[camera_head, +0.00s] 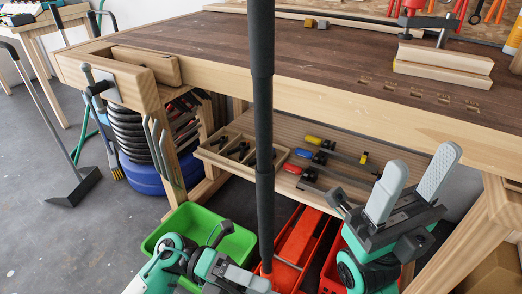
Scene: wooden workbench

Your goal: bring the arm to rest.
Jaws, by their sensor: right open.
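My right gripper (420,166) is at the lower right, in front of the bench's lower shelf. Its two grey fingers point up and stand apart, with nothing between them. My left gripper (236,278) is low at the bottom edge, near the green bin. It is partly cut off by the frame, and its jaw gap does not show clearly. No object is seen held by either arm.
The wooden workbench (215,50) spans the view, with wood blocks (443,66) and a red clamp on top. Its lower shelf (345,150) holds clamps and a wooden tray (222,160). A green bin (235,243) and red bins (298,240) stand below. Floor at left is mostly open.

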